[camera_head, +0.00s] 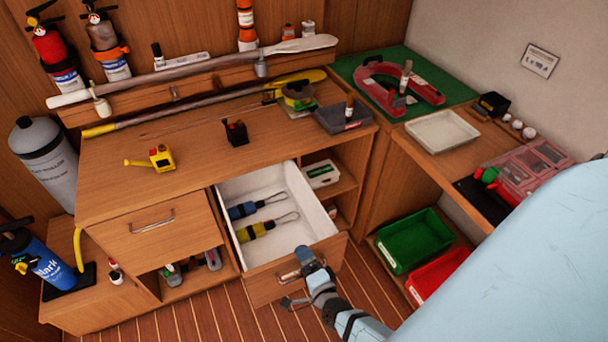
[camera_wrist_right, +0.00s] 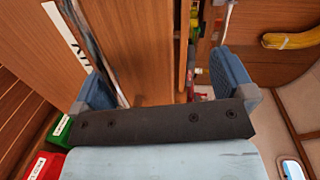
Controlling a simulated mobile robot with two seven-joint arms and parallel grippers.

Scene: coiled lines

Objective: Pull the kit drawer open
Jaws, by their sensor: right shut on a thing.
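The kit drawer stands pulled out of the wooden bench, and its wooden front (camera_head: 325,254) faces me. Inside its white tray (camera_head: 272,181) lie a blue-handled tool (camera_head: 255,207) and a yellow-handled tool (camera_head: 265,228), each with a wire loop. My right gripper (camera_head: 299,284) is at the drawer front, shut on the drawer's metal handle (camera_head: 285,277); the gripper hides part of the handle. Blue parts of my right gripper (camera_wrist_right: 165,90) show at both sides of the right wrist view, where the grip itself is unclear. My left gripper is not in view.
A closed drawer (camera_head: 150,237) is left of the open one. A green bin (camera_head: 413,240) and a red bin (camera_head: 436,276) stand low on the right. The bench top (camera_head: 195,160) carries a yellow item and a black item. Striped floor (camera_head: 215,312) is clear in front.

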